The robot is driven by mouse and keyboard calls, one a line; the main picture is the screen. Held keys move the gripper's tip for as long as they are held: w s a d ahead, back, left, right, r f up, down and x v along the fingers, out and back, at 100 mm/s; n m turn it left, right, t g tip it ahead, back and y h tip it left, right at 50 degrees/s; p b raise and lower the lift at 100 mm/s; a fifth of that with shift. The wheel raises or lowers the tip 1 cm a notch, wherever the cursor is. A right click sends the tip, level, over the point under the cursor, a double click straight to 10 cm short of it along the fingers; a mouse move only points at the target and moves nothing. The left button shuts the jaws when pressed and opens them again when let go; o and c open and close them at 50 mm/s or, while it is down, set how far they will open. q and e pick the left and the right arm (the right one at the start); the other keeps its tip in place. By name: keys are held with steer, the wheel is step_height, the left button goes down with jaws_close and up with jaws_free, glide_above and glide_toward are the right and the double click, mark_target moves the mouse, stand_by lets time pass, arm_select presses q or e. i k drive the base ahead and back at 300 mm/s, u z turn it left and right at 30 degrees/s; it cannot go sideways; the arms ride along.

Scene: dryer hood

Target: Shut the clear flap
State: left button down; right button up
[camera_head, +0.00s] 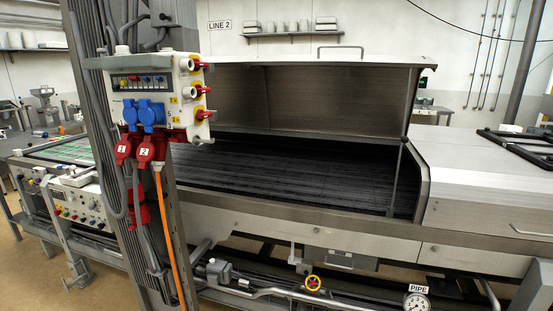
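A white electrical box (185,95) is mounted on a grey column at the left. Its front has a small window-like panel (141,83) with a row of coloured switches. I cannot make out the edges of a clear flap there, or tell whether it is raised or lowered. Blue sockets (150,113) and red plugs marked 1 and 2 (146,151) are below the panel. Red and yellow rotary switches (201,90) are on the box's right side. Neither of my grippers shows in the head view.
Behind the column, a long metal dryer has its hood (330,95) raised over a dark conveyor bed (300,170). An orange cable (170,235) hangs below the box. A control console (85,200) is at the lower left. Pipes and a gauge (416,302) run along the bottom.

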mark_target(102, 51)
steer(key=k, duration=0.5)
steer(key=u, duration=0.45)
steer(key=i, duration=1.25)
steer(key=u, duration=0.5)
